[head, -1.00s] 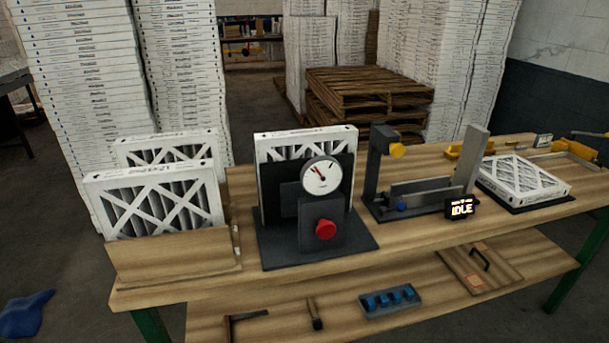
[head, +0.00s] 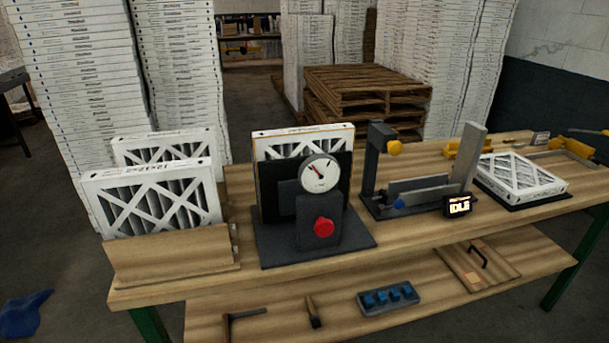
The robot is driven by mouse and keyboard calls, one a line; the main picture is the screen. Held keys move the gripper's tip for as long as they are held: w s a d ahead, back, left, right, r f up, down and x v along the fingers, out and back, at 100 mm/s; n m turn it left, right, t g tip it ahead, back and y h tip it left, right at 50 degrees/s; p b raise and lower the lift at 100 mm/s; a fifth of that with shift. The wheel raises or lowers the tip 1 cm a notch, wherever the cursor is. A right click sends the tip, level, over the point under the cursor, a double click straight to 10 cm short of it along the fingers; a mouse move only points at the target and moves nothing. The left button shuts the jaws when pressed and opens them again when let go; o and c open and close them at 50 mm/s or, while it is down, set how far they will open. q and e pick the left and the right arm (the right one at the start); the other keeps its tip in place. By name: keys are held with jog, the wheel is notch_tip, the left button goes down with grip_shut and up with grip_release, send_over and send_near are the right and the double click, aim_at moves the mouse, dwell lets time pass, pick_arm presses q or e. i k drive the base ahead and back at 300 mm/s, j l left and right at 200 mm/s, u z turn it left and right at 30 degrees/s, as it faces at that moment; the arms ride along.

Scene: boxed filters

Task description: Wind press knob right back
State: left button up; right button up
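The press (head: 318,222) stands on the workbench, left of centre, on a dark base plate. Its red knob (head: 323,227) is on the front of the dark grey block. Above the knob is a round white gauge (head: 319,173) with a dark and red needle tilted to the upper left. A white-framed filter (head: 304,139) stands upright behind the dark plate of the press, its lower part hidden. Neither of my grippers is in view.
Filters (head: 150,200) stand in a wooden holder (head: 172,258) at left. Right of the press are a dark fixture (head: 413,196) with a yellow knob, a display (head: 457,205) reading IDLE and a flat filter (head: 521,173). The lower shelf holds tools and a blue-pegged tray (head: 389,299).

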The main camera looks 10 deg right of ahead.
aim_at(324, 227)
jog(key=k+l, duration=0.15)
jog(key=l, duration=0.25)
jog(key=k+l, duration=0.15)
jog(key=l, duration=0.25)
jog(key=k+l, duration=0.2)
jog(key=l, duration=0.2)
jog(key=u, duration=0.05)
